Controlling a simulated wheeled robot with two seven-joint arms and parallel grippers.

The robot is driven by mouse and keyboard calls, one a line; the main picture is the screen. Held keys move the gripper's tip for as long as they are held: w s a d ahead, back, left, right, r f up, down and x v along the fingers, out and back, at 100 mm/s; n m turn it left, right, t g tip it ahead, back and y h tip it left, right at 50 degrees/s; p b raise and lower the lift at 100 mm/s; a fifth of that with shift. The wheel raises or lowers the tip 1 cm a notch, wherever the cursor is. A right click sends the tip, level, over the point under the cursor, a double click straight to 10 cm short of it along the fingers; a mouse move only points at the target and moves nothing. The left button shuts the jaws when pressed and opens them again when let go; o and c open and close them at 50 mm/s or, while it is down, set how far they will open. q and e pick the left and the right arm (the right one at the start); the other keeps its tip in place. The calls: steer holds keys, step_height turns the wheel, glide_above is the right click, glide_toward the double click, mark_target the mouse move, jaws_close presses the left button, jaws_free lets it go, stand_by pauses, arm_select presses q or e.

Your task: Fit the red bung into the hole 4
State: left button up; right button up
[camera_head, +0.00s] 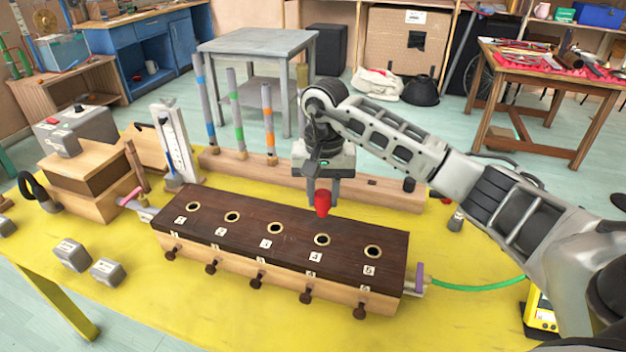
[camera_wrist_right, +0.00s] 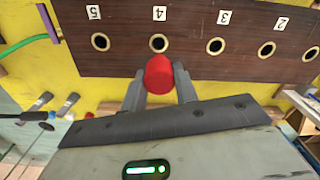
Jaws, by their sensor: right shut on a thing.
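The red bung (camera_head: 322,204) is held between the fingertips of my right gripper (camera_head: 322,193), which is shut on it. It hangs above the back edge of the dark wooden top (camera_head: 222,236) of the long box. Hole 4 (camera_head: 322,239) is a pale-ringed round opening, empty, nearer the camera than the bung. In the right wrist view the bung (camera_wrist_right: 159,75) lies just below hole 4 (camera_wrist_right: 158,43) in the picture, apart from it, with the "4" label beyond. My left gripper is not in view.
Hole 5 (camera_head: 372,250) and hole 3 (camera_head: 276,227) flank hole 4, both empty. A wooden rail with upright banded tubes (camera_head: 235,100) stands behind the box. Grey blocks (camera_head: 72,255) lie to the left on the yellow tabletop (camera_head: 470,300). A green hose (camera_head: 480,287) runs at the right.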

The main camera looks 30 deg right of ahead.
mark_target(323, 216)
steer(key=shift+w+r, duration=0.1)
steer(key=shift+r, duration=0.05)
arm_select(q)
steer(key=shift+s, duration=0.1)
arm_select(e)
steer(key=shift+s, duration=0.2)
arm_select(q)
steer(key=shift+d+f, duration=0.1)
arm_select(e)
steer(key=shift+s, duration=0.1)
steer(key=shift+f+b, duration=1.25)
steer(key=shift+f, duration=0.15)
step_height(323, 216, down, 2)
steer(key=shift+f+b, duration=0.15)
steer(key=shift+b, duration=0.8)
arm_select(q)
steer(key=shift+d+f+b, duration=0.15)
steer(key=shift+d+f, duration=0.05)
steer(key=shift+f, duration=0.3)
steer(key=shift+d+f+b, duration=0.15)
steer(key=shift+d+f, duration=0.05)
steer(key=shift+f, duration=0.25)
arm_select(e)
steer(key=shift+f, duration=0.35)
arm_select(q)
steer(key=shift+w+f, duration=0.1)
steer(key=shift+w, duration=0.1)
